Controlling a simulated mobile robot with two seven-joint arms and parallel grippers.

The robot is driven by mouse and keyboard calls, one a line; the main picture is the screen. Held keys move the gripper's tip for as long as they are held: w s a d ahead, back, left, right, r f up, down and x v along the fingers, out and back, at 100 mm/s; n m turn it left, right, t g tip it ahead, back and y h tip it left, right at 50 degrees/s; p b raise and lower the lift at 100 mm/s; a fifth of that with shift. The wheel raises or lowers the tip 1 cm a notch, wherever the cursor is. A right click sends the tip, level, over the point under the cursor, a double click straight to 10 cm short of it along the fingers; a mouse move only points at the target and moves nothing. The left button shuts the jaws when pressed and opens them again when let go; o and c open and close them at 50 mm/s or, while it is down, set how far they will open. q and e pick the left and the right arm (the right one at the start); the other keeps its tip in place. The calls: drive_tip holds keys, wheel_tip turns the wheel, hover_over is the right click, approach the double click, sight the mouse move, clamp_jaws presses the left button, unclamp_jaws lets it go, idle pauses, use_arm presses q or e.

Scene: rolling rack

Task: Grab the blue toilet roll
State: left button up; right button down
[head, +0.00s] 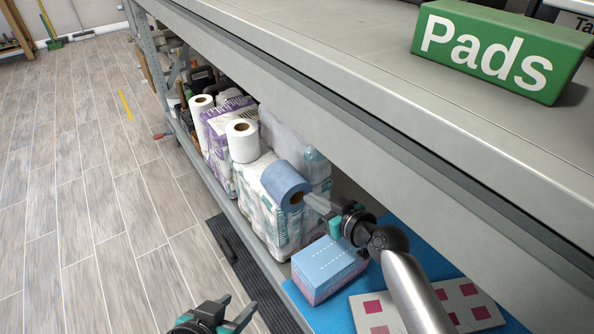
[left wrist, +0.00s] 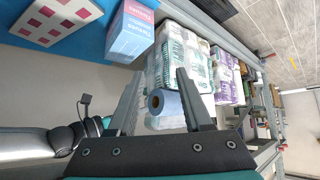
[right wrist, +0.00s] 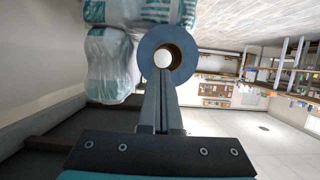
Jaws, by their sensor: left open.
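The blue toilet roll (head: 286,186) lies on its side on wrapped packs (head: 262,207) on the lower shelf, its hollow end facing my right gripper. In the right wrist view, the roll (right wrist: 150,51) shows end-on. My right gripper (head: 314,203) is at this end, its fingers (right wrist: 161,80) close together and overlapping the lower ring. Whether they touch it I cannot tell. My left gripper (head: 240,306) is open and empty, low in front of the shelf. In the left wrist view, the roll (left wrist: 168,104) shows beyond and between its fingers.
White rolls (head: 242,147) stand on packs further along the shelf. A tissue box (head: 322,272) sits on a blue mat (head: 304,308), near a box with pink squares (head: 398,312). The tabletop (head: 350,45) overhangs the shelf and bears a green Pads sign (head: 500,50).

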use_arm(q)
drive_tip(key=m+t+y, duration=0.3)
drive_tip(key=m+t, duration=0.7)
drive_tip(key=m, duration=0.5)
approach(286, 186)
drive_tip(key=s+d+f, duration=0.1)
drive_tip(key=s+d, duration=0.1)
drive_tip(key=d, duration=0.1)
drive_tip(key=shift+a, duration=0.15)
drive_tip(key=shift+y, duration=0.3)
drive_tip(key=w, duration=1.2)
drive_tip(key=shift+a, duration=0.4)
